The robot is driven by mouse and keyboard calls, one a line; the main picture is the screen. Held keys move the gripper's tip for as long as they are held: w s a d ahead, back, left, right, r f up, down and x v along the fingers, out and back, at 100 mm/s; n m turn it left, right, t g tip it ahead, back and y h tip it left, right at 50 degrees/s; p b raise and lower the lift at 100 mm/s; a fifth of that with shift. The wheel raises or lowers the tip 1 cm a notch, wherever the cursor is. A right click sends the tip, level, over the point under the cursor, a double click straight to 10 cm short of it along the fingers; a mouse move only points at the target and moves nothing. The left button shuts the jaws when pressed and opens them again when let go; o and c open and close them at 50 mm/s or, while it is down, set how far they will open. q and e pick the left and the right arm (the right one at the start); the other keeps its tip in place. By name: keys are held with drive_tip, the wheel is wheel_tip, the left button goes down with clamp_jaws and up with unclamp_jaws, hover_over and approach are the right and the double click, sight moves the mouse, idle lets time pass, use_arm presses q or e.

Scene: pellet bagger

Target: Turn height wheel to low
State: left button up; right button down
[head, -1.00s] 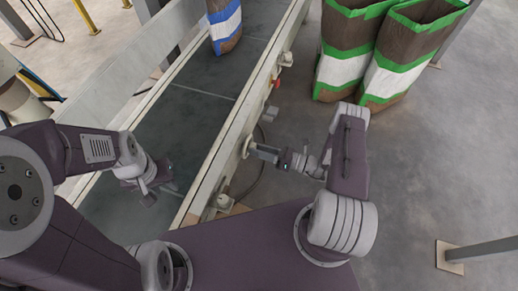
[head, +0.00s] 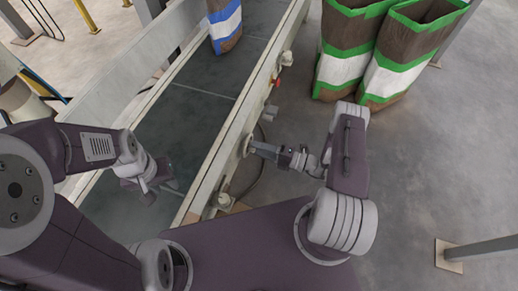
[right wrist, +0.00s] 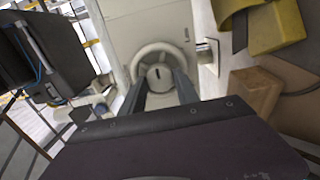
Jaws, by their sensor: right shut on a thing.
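The height wheel (head: 246,146) is a pale round handwheel on the right side of the conveyor frame. In the right wrist view the wheel (right wrist: 160,74) faces me, with a light rim and a central hub carrying a short dark mark. My right gripper (head: 256,149) reaches it from the right, and its two fingers (right wrist: 162,85) are shut on the wheel, one at each side of the hub. No height scale or low marking is readable. My left gripper (head: 158,190) hangs over the near end of the conveyor belt, apart from the wheel; its finger gap is unclear.
The dark conveyor belt (head: 195,115) runs away from me, with a blue-and-white banded bag (head: 226,24) upright at its far end. Several fittings, one red (head: 278,82), stick out of the frame beyond the wheel. Green-banded bags (head: 345,55) stand on the floor at right.

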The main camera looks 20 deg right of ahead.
use_arm(q)
drive_tip(key=shift+f, duration=0.25)
use_arm(e)
drive_tip(key=m, duration=1.1)
drive_tip(key=shift+m, duration=0.4)
drive_tip(key=c, duration=0.9)
unclamp_jaws()
drive_tip(key=shift+d+r, duration=0.1)
